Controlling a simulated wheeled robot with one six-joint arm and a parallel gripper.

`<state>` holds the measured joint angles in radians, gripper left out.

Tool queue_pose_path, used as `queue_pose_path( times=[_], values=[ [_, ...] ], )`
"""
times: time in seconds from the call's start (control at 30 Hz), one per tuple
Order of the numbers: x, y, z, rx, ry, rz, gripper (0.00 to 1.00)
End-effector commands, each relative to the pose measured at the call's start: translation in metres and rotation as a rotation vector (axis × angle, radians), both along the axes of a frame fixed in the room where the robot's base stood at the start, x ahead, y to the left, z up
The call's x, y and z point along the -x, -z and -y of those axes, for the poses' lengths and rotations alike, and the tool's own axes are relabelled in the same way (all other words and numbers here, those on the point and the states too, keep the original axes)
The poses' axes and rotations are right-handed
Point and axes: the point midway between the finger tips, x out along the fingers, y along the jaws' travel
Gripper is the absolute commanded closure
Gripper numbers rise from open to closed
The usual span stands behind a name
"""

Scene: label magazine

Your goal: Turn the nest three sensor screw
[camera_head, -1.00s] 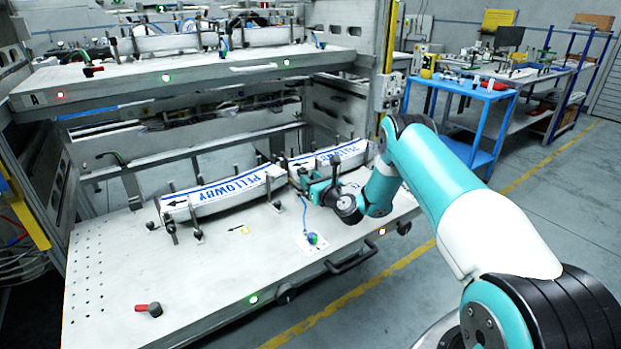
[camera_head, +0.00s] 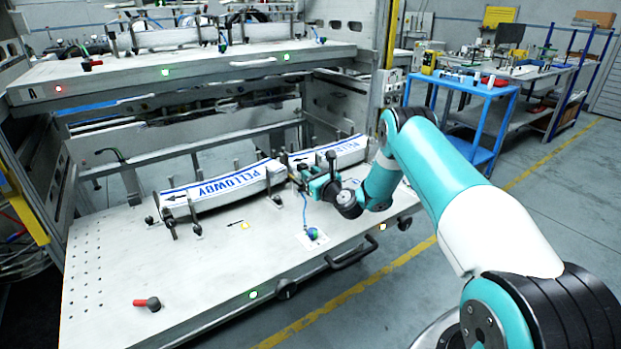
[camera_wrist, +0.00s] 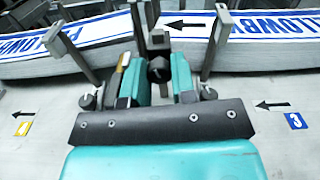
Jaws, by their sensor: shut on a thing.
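In the wrist view my gripper (camera_wrist: 157,90) is shut on a small black knob (camera_wrist: 158,70), the sensor screw, beneath a dark square block. The blue label marked 3 (camera_wrist: 296,121) lies to the right of the gripper, with a black arrow beside it. White label stacks with blue PELLOWBY print run behind: one on the right (camera_wrist: 250,45) and one on the left (camera_wrist: 40,45). In the head view my gripper (camera_head: 312,182) is at the gap between the left stack (camera_head: 225,186) and the right stack (camera_head: 335,153). The screw is hidden there.
Metal posts (camera_wrist: 215,40) stand close on both sides of the gripper. A yellow marker (camera_wrist: 24,128) lies at left. On the lower shelf (camera_head: 130,270) are a red-handled lever (camera_head: 148,303) and a blue-green fitting (camera_head: 312,233) with a cable. The shelf front is mostly clear.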

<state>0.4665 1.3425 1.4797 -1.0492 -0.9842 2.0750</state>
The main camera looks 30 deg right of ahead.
Motion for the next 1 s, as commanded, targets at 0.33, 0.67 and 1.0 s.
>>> queue_pose_path(
  times=[0.33,0.67,1.0],
  values=[
    [-0.0001,0.0030,0.0001,0.310,0.001,0.013,0.99],
    [-0.0003,0.0027,-0.0001,0.625,-0.001,0.024,0.99],
    [-0.0002,0.0038,-0.0004,0.948,-0.001,0.034,0.99]
  ],
)
